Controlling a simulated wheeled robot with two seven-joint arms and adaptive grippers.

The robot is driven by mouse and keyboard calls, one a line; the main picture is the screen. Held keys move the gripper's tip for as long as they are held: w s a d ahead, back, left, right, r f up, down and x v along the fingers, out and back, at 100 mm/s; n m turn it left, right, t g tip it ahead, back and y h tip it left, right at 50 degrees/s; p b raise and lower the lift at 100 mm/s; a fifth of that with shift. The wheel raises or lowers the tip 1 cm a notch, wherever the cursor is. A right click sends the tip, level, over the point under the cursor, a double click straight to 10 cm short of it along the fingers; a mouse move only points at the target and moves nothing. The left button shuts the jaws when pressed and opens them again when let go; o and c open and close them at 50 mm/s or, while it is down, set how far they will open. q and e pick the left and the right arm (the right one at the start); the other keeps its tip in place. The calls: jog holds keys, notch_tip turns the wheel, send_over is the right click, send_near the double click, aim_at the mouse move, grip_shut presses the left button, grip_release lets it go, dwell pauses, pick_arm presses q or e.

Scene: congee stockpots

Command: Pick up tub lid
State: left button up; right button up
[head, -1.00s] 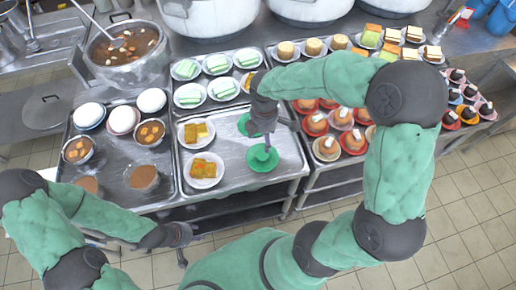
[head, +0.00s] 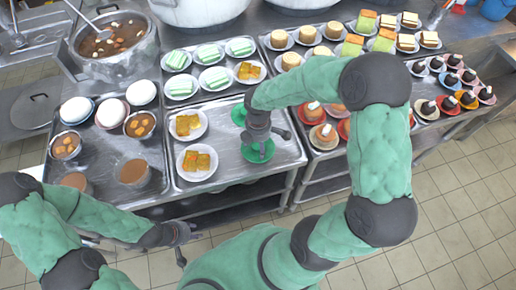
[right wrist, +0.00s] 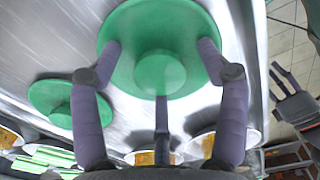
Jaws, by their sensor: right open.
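Two green tub lids lie on the metal tray. The front lid (head: 258,153) is partly hidden under my right gripper (head: 259,138); the back lid (head: 239,114) is just behind it. In the right wrist view the front lid (right wrist: 160,25) fills the top middle, with a round raised knob at its centre. My right gripper (right wrist: 160,60) is open, its fingers spread around the knob over the lid; I cannot tell if they touch it. The back lid (right wrist: 48,98) lies to the left. My left gripper (head: 186,243) is empty in front of the counter, its fingers apart.
Plates of yellow cakes (head: 188,125) stand left of the lids, and green-striped cakes (head: 213,78) behind. Cupcakes (head: 324,135) crowd the right tray. Soup bowls and white buns (head: 76,110) fill the left tray. A stockpot (head: 113,45) stands back left. Some tray around the lids is bare.

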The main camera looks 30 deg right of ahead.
jog(key=shift+c, duration=0.3)
jog(key=c, duration=0.9)
jog(key=shift+r, duration=0.1)
